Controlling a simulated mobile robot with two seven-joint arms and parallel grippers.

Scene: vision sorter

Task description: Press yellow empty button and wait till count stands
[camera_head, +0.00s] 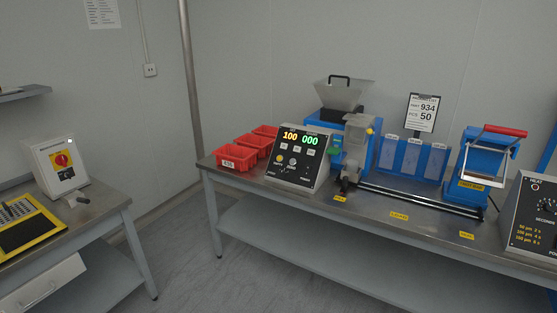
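A sloped control panel (300,157) stands on the steel bench, left of the middle. Its display shows 100 in yellow-orange (290,136) and 000 in green (310,141). A blue machine with a grey hopper (345,94) stands behind and right of the panel. I cannot tell whether it runs. Neither of my grippers is in view.
Red bins (236,157) stand left of the panel. A blue device with a red handle (503,131) and a black panel (533,215) stand right. A left bench holds a red-knob switch (61,160). Floor between benches is clear.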

